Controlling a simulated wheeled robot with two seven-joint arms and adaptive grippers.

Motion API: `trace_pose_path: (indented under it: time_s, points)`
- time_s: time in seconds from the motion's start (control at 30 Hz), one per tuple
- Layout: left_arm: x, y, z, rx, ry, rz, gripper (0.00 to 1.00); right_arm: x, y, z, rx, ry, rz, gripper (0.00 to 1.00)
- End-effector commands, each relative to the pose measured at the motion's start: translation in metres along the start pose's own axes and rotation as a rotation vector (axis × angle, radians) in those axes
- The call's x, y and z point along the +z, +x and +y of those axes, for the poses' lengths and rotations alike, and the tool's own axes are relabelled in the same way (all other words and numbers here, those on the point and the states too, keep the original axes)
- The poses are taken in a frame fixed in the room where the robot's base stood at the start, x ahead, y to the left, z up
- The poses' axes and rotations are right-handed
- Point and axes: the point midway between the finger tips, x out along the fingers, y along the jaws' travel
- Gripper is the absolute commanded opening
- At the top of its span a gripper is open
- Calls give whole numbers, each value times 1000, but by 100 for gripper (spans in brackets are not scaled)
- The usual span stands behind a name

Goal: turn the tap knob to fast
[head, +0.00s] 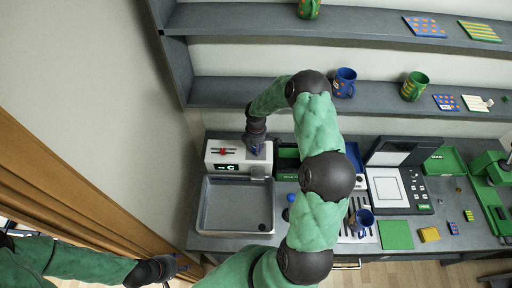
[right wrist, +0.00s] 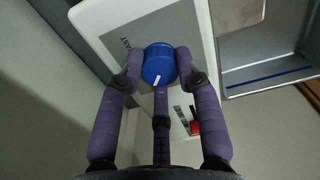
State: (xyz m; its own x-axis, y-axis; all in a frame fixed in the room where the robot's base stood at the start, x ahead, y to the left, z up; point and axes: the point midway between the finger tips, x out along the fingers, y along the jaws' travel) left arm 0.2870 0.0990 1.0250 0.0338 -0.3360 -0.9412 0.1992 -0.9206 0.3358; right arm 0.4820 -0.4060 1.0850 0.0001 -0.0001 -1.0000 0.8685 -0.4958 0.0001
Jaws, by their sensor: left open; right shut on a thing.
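The tap knob (right wrist: 158,64) is a round blue knob with a white pointer mark, on a grey panel of the white tap unit (head: 225,155). Part of a label reading like "FAST" shows on the panel beside it in the right wrist view. My right gripper (right wrist: 160,68) has its purple fingers closed around the knob; in the head view the right gripper (head: 256,146) is at the right end of the tap unit. The white mark points down toward the palm in the wrist view. My left gripper (head: 178,268) is open and empty, low at the left, away from the counter.
A grey sink basin (head: 203,207) lies in front of the tap unit. A red slider (head: 223,151) and a small green display sit on the unit. Shelves with mugs (head: 345,82) hang above.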

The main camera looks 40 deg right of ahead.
Motion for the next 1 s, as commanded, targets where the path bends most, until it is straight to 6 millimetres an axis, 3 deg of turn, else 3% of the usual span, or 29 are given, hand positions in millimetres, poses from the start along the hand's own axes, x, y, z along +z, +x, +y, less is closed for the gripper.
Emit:
trace_pose_path:
  time_s: [0.37, 1.0]
  points:
    - [-1, 29, -10, 0, 0, 0, 49, 0, 4, 1, 2, 203, 0, 2]
    - [-3, 90, -32, 0, 0, 0, 49, 0, 4, 0, 1, 806, 0, 2]
